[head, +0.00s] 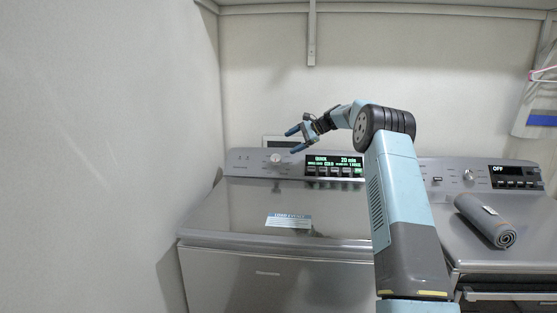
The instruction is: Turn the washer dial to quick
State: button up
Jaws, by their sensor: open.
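The washer (225,205) is a grey top-loader with its lid down, at the centre left. Its round silver dial (276,158) is on the back control panel, left of the display. The lit display (334,160) reads QUICK and 20 min. My gripper (292,141) is open, with two blue fingers pointing left and down. It shows above and slightly right of the dial, apart from it in the picture, with nothing between the fingers. My arm hides the right end of the washer.
A second grey machine (446,215) stands at the right, with a dial (468,175) and a display (503,169) reading OFF. A rolled grey towel (485,219) lies on it. A label (288,221) lies on the washer lid, which is otherwise clear. Walls close off the left and back.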

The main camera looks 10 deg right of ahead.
aim_at(276, 158)
jog(key=s+a+r+n+h, duration=0.2)
jog(key=s+a+r, duration=0.15)
jog(key=s, duration=0.55)
jog(key=s+a+r+n+g+h, duration=0.1)
jog(key=s+a+r+n+h, duration=0.1)
jog(key=s+r, duration=0.45)
jog(key=s+a+r+n+h, duration=0.1)
jog(key=s+a+r+n, duration=0.15)
jog(key=s, duration=0.75)
jog(key=s+d+f+n+t+h, duration=0.1)
jog(key=s+f+n+h, duration=0.15)
jog(key=s, duration=1.25)
jog(key=s+d+f+n+h, duration=0.1)
jog(key=s+f+n+h, duration=0.15)
jog(key=s, duration=1.25)
jog(key=w+f+t, duration=0.3)
jog(key=w+t, duration=0.2)
jog(key=w, duration=2.6)
jog(key=w+f+t+h, duration=0.1)
jog(key=w+f, duration=0.4)
jog(key=w, duration=0.7)
jog(key=w+f+t+h, duration=0.1)
jog(key=w+f, duration=0.4)
jog(key=w, duration=0.6)
jog(key=w+f+t+h, duration=0.1)
jog(key=w+f, duration=0.4)
jog(key=w, duration=0.7)
jog(key=shift+w+d+f+m+h, duration=0.25)
jog(key=shift+w+f+h, duration=0.1)
jog(key=shift+h, duration=0.15)
